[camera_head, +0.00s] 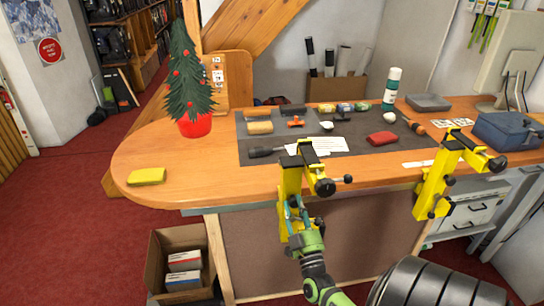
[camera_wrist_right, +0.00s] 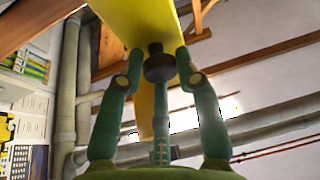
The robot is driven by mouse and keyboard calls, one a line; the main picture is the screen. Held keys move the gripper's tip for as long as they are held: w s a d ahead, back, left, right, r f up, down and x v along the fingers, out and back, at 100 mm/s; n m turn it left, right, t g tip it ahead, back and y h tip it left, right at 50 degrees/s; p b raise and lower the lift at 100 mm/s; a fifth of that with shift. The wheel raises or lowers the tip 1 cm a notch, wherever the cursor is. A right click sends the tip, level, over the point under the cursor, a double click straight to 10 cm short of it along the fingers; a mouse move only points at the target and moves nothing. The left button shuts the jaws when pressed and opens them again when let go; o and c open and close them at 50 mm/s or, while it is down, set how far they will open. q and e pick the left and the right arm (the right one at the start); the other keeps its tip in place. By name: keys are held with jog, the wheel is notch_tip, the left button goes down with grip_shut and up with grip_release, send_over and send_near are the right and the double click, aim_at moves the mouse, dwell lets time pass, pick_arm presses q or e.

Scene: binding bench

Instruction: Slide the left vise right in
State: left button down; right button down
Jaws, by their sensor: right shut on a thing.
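The left vise (camera_head: 290,182) is a yellow clamp with black jaw parts and a dark screw handle. It sits on the front edge of the bench, left of the other yellow vise (camera_head: 433,190). My right gripper (camera_head: 296,215) reaches up from below and is shut on the lower part of the left vise, below the bench top. In the right wrist view the green fingers (camera_wrist_right: 158,66) stand on both sides of a dark round knob (camera_wrist_right: 160,70) under the yellow body (camera_wrist_right: 148,20). The exact contact is partly hidden. My left gripper is not in view.
A dark mat (camera_head: 262,155) with several tools lies behind the left vise. A red pouch (camera_head: 382,138) lies between the vises, farther back. A yellow sponge-like block (camera_head: 147,176) and a small decorated tree (camera_head: 188,85) stand at left. A cardboard box (camera_head: 160,250) is on the floor.

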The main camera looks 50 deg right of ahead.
jog(key=shift+s+d+r, duration=0.15)
jog(key=shift+s+d, duration=0.45)
jog(key=shift+d, duration=0.2)
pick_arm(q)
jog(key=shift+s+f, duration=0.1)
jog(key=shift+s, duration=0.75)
pick_arm(e)
jog(key=shift+d, duration=0.1)
jog(key=c, duration=1)
grip_release()
jog(key=shift+o, duration=0.5)
jog(key=shift+s+d, duration=0.1)
jog(key=shift+s, duration=0.05)
jog(key=shift+s+f, duration=0.1)
jog(key=shift+f, duration=0.1)
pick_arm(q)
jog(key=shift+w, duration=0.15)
pick_arm(e)
jog(key=v, duration=1.1)
jog(key=shift+s+a, duration=0.25)
jog(key=shift+a, duration=0.05)
